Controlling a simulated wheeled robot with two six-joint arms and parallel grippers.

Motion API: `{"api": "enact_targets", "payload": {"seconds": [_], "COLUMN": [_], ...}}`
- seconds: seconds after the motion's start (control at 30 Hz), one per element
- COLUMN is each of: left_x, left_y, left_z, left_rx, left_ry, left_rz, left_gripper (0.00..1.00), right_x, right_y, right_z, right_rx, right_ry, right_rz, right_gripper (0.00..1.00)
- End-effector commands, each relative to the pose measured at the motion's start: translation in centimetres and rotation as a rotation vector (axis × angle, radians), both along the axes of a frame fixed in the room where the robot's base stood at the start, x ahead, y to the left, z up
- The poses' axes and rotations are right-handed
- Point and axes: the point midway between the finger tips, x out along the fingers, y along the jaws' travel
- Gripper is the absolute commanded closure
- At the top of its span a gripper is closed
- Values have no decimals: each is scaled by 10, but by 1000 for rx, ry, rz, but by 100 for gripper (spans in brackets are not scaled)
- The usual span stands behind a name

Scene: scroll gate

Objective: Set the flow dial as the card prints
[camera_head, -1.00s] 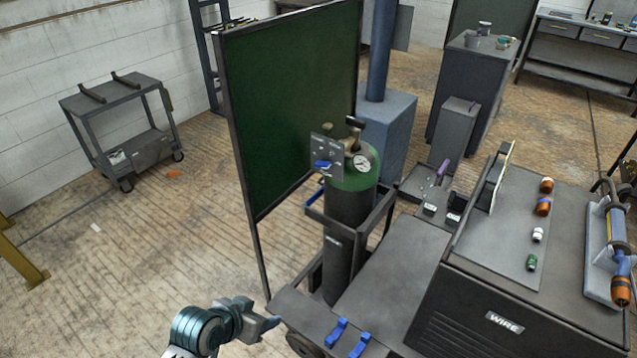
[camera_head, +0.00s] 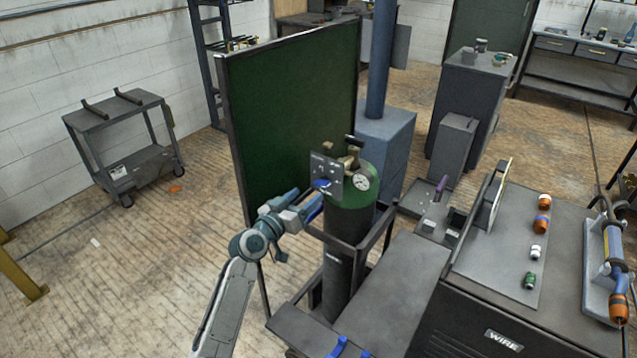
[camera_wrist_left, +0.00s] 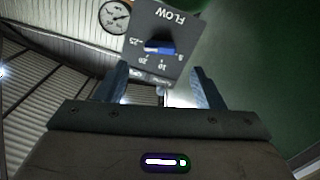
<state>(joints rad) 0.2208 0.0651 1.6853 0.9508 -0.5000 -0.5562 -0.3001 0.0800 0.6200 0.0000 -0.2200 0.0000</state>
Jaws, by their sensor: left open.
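The flow panel (camera_head: 326,172) is a grey plate on the regulator at the top of the green-and-black cylinder (camera_head: 346,235). Its blue dial (camera_head: 322,184) sits low on the plate. In the left wrist view the plate (camera_wrist_left: 170,22) appears upside down, marked FLOW, with numbers around the blue dial (camera_wrist_left: 160,48). The dial's bar lies roughly sideways; its exact setting is unclear. My left gripper (camera_head: 308,206) is just below and left of the dial. Its open fingers (camera_wrist_left: 163,88) are apart from it, with the plate ahead of them. No readable card shows. My right gripper is out of view.
A round gauge (camera_head: 361,183) sits right of the plate. The dark green screen (camera_head: 290,120) stands close behind the cylinder. The cart's rails (camera_head: 385,225) surround the cylinder, and the WIRE machine (camera_head: 470,300) stands at right.

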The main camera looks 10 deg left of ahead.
Motion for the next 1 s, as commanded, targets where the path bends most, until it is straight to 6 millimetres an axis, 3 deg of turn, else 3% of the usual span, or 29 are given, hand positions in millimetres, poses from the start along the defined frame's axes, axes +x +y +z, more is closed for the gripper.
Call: {"api": "enact_targets", "payload": {"seconds": [0.1,0.3,0.5,0.77,1.0], "left_x": [23,50,62,62,62], "left_y": [-10,-21,-26,-26,-26], "left_z": [4,2,0,0,0], "left_rx": [-3,-1,1,1,1], "left_ry": [0,2,2,2,2], "left_rz": [0,0,-1,-1,-1], "left_gripper": [38,38,38,38,81], "right_x": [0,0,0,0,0], "right_y": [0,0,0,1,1], "right_z": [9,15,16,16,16], "right_rx": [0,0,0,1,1], "right_ry": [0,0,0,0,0], "right_rz": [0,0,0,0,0], "right_gripper": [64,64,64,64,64]}}
